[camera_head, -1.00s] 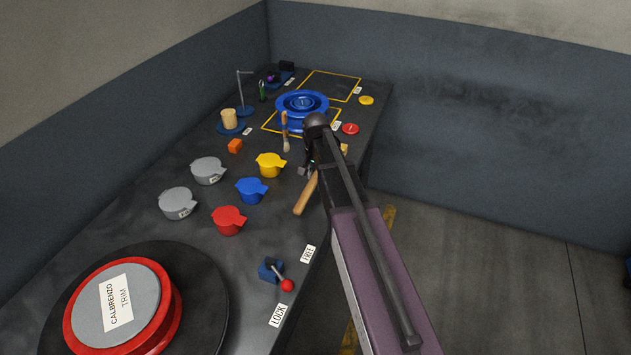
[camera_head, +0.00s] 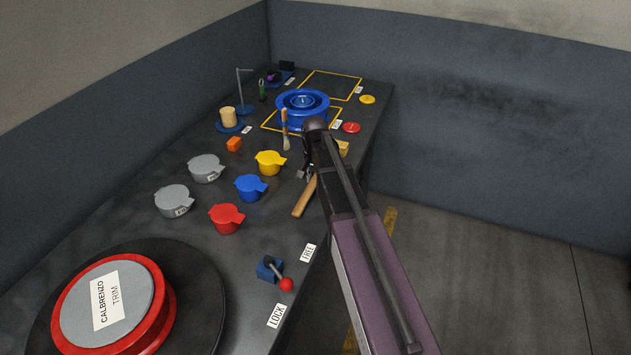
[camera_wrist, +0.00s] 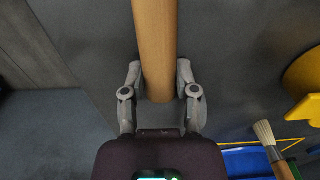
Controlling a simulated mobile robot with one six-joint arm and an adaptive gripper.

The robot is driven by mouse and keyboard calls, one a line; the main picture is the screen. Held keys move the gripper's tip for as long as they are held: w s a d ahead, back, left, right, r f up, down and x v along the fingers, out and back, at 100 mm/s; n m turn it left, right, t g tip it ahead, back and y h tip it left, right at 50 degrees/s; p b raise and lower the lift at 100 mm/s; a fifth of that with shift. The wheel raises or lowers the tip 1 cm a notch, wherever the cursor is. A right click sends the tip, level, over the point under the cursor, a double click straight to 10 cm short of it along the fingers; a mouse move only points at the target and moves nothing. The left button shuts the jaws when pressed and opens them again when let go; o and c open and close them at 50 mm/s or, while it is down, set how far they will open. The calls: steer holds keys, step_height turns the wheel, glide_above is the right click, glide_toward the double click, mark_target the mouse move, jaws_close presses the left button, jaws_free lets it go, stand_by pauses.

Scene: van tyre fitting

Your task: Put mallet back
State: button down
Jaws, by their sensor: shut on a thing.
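The mallet shows as a light wooden handle (camera_head: 304,197) at the right edge of the dark bench. In the wrist view the handle (camera_wrist: 154,40) runs from the top edge down between the two grey fingers, where a rounded end shows. The mallet's head is not seen in either view. My gripper (camera_wrist: 160,78) is shut on the handle, one finger on each side. In the head view my arm covers most of the gripper. I cannot tell whether the handle touches the bench.
Red (camera_head: 227,218), blue (camera_head: 251,187) and yellow (camera_head: 270,162) cups stand left of the handle. A brush (camera_head: 285,138) lies near the blue wheel (camera_head: 303,120). A lever (camera_head: 277,273) and a large red-rimmed disc (camera_head: 115,300) are nearer. A yellow-outlined area (camera_head: 331,84) at the back is empty.

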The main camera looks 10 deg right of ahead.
steer(key=c, duration=0.8)
jaws_free()
steer(key=shift+f, duration=0.15)
steer(key=o, duration=0.4)
steer(key=shift+r, duration=0.25)
step_height(320, 180, up, 12)
steer(key=p, duration=1.2)
steer(key=s+a+n, duration=0.1)
steer(key=s+n, duration=0.1)
steer(key=s, duration=0.4)
steer(key=s+n, duration=0.2)
steer(key=s, duration=0.5)
steer(key=s+a+n, duration=0.1)
steer(key=s+n, duration=0.2)
steer(key=s, duration=0.4)
steer(key=shift+a, duration=0.35)
